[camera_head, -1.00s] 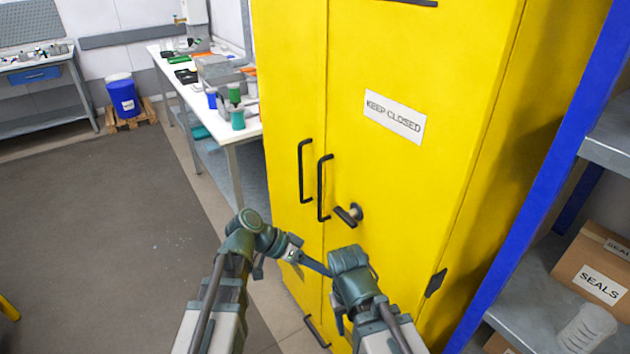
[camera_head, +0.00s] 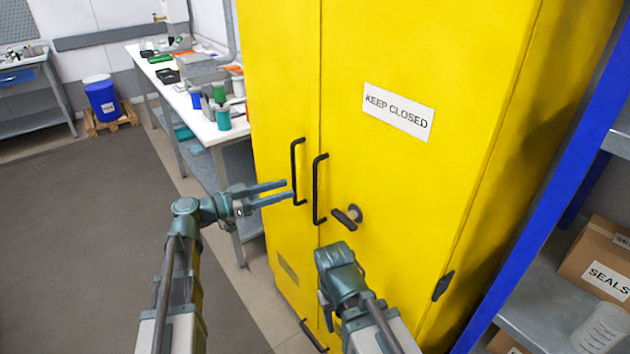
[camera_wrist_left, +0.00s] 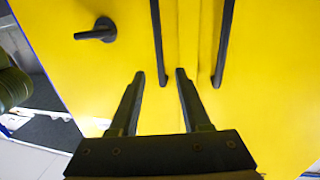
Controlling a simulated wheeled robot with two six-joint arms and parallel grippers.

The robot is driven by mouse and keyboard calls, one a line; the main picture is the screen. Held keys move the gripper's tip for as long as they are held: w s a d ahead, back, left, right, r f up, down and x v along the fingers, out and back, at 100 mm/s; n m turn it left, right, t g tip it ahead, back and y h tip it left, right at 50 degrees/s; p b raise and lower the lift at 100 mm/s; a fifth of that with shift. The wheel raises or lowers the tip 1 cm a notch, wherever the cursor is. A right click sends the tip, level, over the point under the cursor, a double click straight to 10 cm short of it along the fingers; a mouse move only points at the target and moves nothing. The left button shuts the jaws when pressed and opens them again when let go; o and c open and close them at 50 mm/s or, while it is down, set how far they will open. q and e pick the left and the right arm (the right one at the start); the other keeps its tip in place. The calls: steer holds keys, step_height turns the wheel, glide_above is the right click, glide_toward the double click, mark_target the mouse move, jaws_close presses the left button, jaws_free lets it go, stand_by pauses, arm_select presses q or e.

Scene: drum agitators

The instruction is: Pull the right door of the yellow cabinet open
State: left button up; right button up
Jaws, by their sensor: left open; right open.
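The yellow cabinet (camera_head: 400,190) has two doors. The right door (camera_head: 390,60) carries a black bar handle (camera_head: 316,190) and a dark turn latch (camera_head: 348,215). The left door (camera_head: 281,80) has a matching bar handle (camera_head: 296,172) close beside it. My left gripper (camera_head: 290,191) is open and empty, its fingers level near the left door's handle in the head view. In the left wrist view the right door's handle (camera_wrist_left: 158,40) ends between the open fingertips (camera_wrist_left: 160,74); contact cannot be told. My right gripper (camera_head: 328,305) is low before the right door, fingers mostly hidden.
A blue-framed shelf (camera_head: 545,190) with a SEALS box (camera_head: 605,280) stands close on the right. A white workbench (camera_head: 200,125) with bottles is behind on the left. The dark floor (camera_head: 90,220) at left is clear. A hinge (camera_head: 443,285) is on the cabinet's right edge.

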arm_select(q)
steer(key=x, duration=1)
steer(key=shift+c, duration=0.3)
jaws_close()
stand_by(1.0)
